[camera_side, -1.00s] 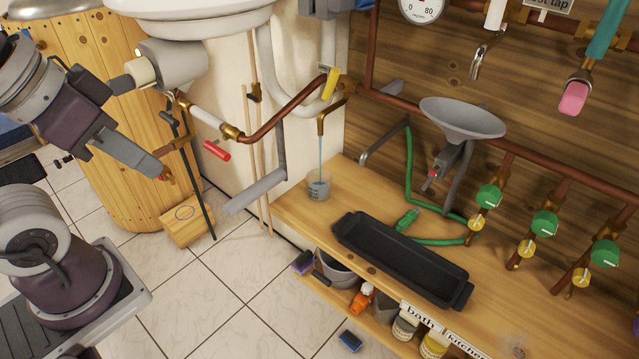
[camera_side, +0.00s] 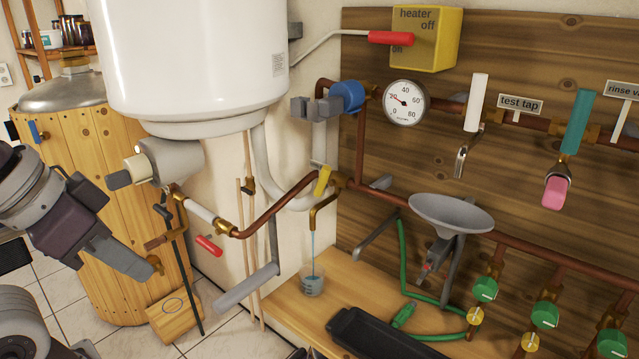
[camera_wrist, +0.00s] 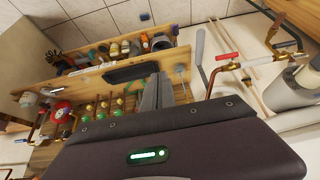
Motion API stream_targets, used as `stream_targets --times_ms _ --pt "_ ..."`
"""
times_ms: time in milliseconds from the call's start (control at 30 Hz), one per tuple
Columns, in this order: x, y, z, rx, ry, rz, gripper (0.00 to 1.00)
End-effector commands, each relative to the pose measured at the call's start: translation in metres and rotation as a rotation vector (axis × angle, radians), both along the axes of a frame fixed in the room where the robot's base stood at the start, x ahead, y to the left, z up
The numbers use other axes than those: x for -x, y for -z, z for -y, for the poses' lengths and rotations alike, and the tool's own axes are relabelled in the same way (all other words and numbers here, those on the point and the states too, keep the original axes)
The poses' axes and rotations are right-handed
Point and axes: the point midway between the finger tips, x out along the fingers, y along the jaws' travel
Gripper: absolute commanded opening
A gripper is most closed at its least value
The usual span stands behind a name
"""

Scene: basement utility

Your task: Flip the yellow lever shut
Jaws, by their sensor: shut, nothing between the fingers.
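The yellow lever (camera_side: 323,181) stands nearly upright, tilted slightly, on the copper pipe below the white tank. A brass spout (camera_side: 322,212) hangs beside it, and a thin blue stream runs from it into a small clear beaker (camera_side: 312,281) on the wooden shelf. My gripper (camera_side: 157,266) is shut and empty at the lower left, apart from the lever and well to its left. In the wrist view, its closed fingers (camera_wrist: 165,92) point toward the shelf; I cannot make out the yellow lever there.
A red-handled valve (camera_side: 209,246) and grey pipe (camera_side: 248,288) lie between my gripper and the spout. The white tank (camera_side: 190,60) hangs above. A grey funnel (camera_side: 452,213), green hose (camera_side: 405,265) and black tray (camera_side: 375,336) are to the right. A wooden barrel (camera_side: 95,190) stands behind my arm.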

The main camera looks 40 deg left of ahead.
Motion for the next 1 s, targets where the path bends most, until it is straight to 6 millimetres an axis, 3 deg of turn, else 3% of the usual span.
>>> stream_targets --times_ms 133,267,367,467,567,600,700,833,900,1000 --pt "-0.003 0.002 0.008 0.043 0.009 -0.053 0.0" --pt "-0.024 0.001 0.041 0.259 0.049 -0.231 0.0" --pt "-0.066 -0.01 0.066 0.531 0.077 -0.323 0.0" --pt "-0.129 -0.023 0.068 0.807 0.069 -0.297 0.0" --pt "-0.204 -0.026 0.038 1.042 0.011 -0.161 0.0" --pt "-0.233 -0.023 0.018 1.111 -0.024 -0.083 0.0" --pt "-0.287 -0.008 -0.039 1.205 -0.121 0.111 0.0" --pt "-0.323 0.017 -0.102 1.221 -0.229 0.303 0.0" --pt "-0.331 0.027 -0.124 1.212 -0.265 0.369 0.0" --pt "-0.337 0.035 -0.141 1.199 -0.295 0.418 0.0"
